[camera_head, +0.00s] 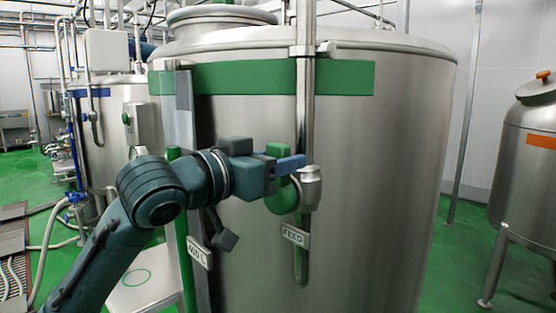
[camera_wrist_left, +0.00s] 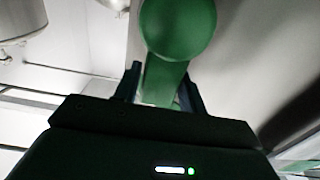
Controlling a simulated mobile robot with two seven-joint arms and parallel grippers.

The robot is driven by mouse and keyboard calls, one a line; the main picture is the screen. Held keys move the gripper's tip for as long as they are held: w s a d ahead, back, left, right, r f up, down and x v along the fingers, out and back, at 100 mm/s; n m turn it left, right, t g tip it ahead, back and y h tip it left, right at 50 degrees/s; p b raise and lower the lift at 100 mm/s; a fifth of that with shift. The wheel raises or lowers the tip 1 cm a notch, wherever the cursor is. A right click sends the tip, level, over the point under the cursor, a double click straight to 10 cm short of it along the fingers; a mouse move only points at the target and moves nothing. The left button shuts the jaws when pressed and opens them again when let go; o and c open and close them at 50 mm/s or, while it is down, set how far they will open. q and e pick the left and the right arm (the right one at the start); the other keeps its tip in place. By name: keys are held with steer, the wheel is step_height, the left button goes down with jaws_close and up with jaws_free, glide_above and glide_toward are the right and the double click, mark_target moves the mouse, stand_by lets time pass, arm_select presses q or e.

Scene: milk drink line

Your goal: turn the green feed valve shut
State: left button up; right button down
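The green feed valve (camera_head: 284,196) sits on the vertical steel pipe at the front of the big tank, above a plate marked FEED (camera_head: 296,236). My left gripper (camera_head: 290,164) is at the valve, and its blue finger partly hides the handle. In the left wrist view, the valve's round green hub (camera_wrist_left: 178,26) is at the top, and its lever (camera_wrist_left: 164,78) reaches down between the two fingers of the left gripper (camera_wrist_left: 162,85). The fingers are apart, one on each side of the lever; a narrow gap shows at the left finger. My right gripper is not in view.
The big steel tank (camera_head: 370,180) with a green band fills the middle. A second label plate (camera_head: 198,252) hangs left of the valve, beside a green post (camera_head: 184,235). A smaller tank (camera_head: 528,165) stands at right, with free green floor between.

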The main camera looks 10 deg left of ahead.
arm_select(q)
jaws_close()
